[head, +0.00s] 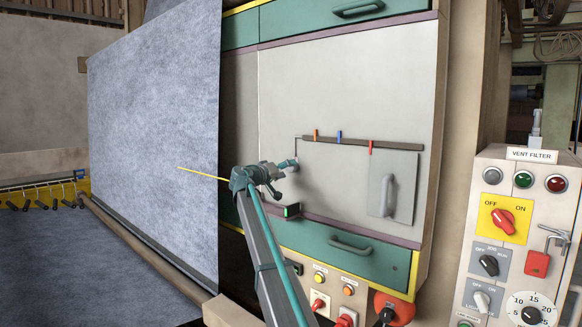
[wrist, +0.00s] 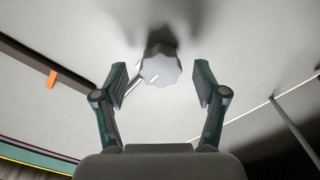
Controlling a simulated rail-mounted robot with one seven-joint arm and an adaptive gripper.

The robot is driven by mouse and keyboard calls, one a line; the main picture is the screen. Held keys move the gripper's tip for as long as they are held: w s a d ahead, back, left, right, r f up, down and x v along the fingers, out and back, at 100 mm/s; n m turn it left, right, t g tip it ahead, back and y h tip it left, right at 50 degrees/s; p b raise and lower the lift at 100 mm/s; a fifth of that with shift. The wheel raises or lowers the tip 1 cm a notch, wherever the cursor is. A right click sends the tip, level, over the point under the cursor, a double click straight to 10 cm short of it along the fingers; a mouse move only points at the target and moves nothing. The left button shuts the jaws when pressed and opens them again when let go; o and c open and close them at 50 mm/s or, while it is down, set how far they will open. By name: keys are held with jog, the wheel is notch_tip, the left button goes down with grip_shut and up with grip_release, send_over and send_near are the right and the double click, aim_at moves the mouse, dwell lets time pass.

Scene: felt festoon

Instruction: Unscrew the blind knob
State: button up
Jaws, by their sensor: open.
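A pale grey knob (wrist: 160,64) with a scalloped rim stands out from the light panel in the wrist view. A pale pointer line shows beside its lower left edge. My gripper (wrist: 160,84) is open, with one finger on each side of the knob and a visible gap to both. I cannot tell how deep the fingers reach along it. In the head view my gripper (head: 284,178) is in front of the pale cabinet panel (head: 340,80). I cannot make out the knob there; my gripper seems to hide it.
A dark rail (head: 365,140) with coloured tags and a hatch (head: 408,165) with a grey handle are right of my gripper. Teal drawers lie above and below. A grey felt sheet (head: 150,130) hangs left. A control box (head: 520,230) stands at right.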

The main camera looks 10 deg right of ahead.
jog(key=shift+x, duration=1.4)
jog(key=c, duration=1.1)
jog(key=shift+c, duration=0.2)
